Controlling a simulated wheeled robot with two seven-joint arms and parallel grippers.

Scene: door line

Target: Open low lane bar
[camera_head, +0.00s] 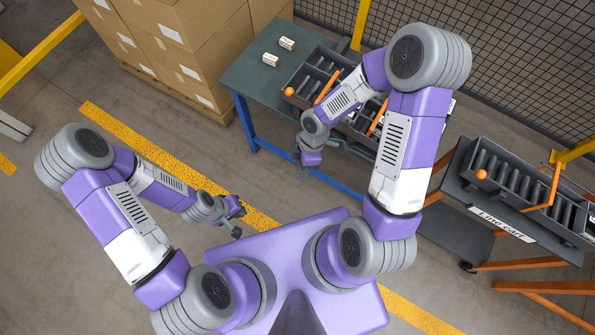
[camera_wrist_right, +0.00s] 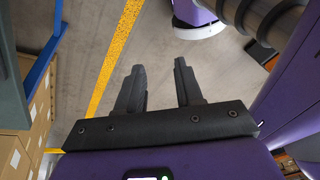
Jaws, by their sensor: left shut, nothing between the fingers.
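A dark roller lane (camera_head: 301,76) lies on the green table, with an orange ball at its left end and orange bars (camera_head: 327,83) and (camera_head: 377,118) slanting across it. My right arm hides part of it. A second roller lane (camera_head: 515,180) sits on the line cart, with an orange ball and an orange bar (camera_head: 554,188) across it. I cannot tell which is the low lane. My right gripper (camera_wrist_right: 159,80) is open and empty, pointing at bare floor in the wrist view; it hangs by the table's front edge. My left gripper (camera_head: 239,219) is shut and empty over the floor.
The green table (camera_head: 245,82) has blue legs and two small white boxes (camera_head: 279,50). Stacked cartons (camera_head: 190,50) stand at its left. The line cart (camera_head: 455,207) has orange legs. A mesh fence (camera_head: 500,50) runs behind. Open floor lies at the left.

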